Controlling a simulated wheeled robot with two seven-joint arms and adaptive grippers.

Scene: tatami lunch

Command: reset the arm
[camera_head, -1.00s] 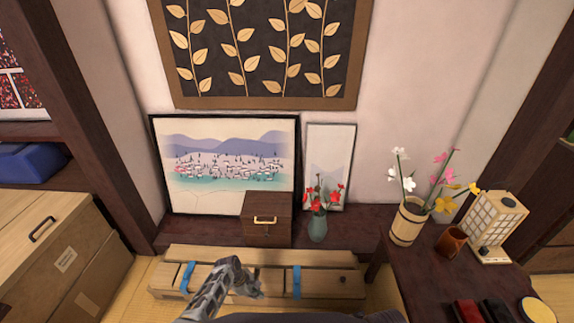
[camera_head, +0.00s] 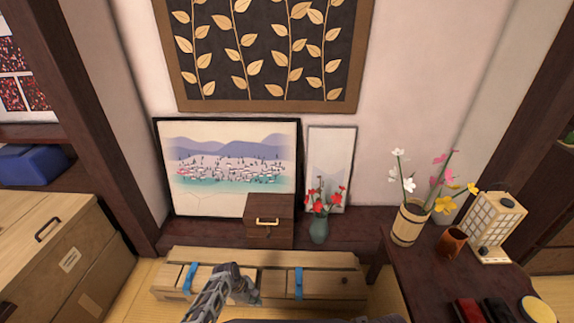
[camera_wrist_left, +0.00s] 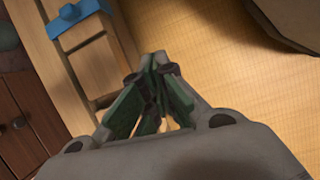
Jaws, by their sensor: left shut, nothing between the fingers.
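My left gripper (camera_head: 243,290) is at the bottom of the head view, in front of the long light-wood box with blue straps (camera_head: 330,283). In the left wrist view, the green-padded fingers of my left gripper (camera_wrist_left: 157,64) come together at their tips with nothing between them. Part of the wooden box (camera_wrist_left: 58,60) and a blue strap (camera_wrist_left: 78,14) show at the left there. My right gripper is not in view.
A small brown drawer box (camera_head: 269,234) and a vase of red flowers (camera_head: 319,229) stand on the dark ledge behind. A dark table (camera_head: 428,279) with a lantern (camera_head: 490,228) is at the right. Tatami floor (camera_wrist_left: 220,70) is clear beside the gripper.

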